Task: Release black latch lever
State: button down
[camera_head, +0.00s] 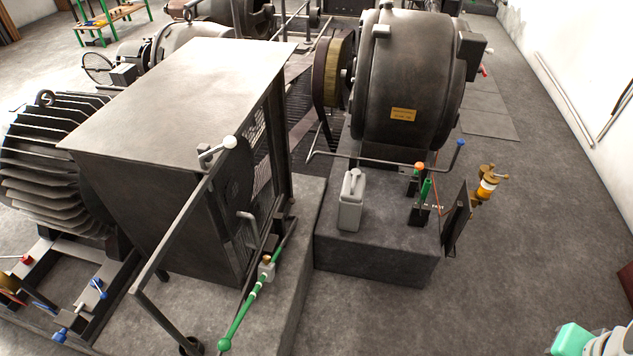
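I cannot single out the black latch lever with certainty. A dark housing (150,190) with a flat top stands left of centre, its mesh-panelled side facing right. On that side is a bent grey handle (247,216). A dark upright piece (269,243) shows low beside it, partly behind a green rod (246,311) with a brass fitting. My gripper's fingers are not in view; only a mint and white part, likely of my arm, shows at the bottom right corner.
A dark dynamo (408,85) stands on a concrete plinth (375,255) with a grey canister (351,203), small levers, and a blue-knobbed rail (459,145). A slanting metal rail (175,232) crosses before the housing. A finned motor (45,165) stands left.

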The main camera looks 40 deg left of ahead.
aim_at(291, 200)
jog(key=i, duration=0.9)
jog(key=u, duration=4.25)
jog(key=i, duration=0.5)
jog(key=u, duration=0.1)
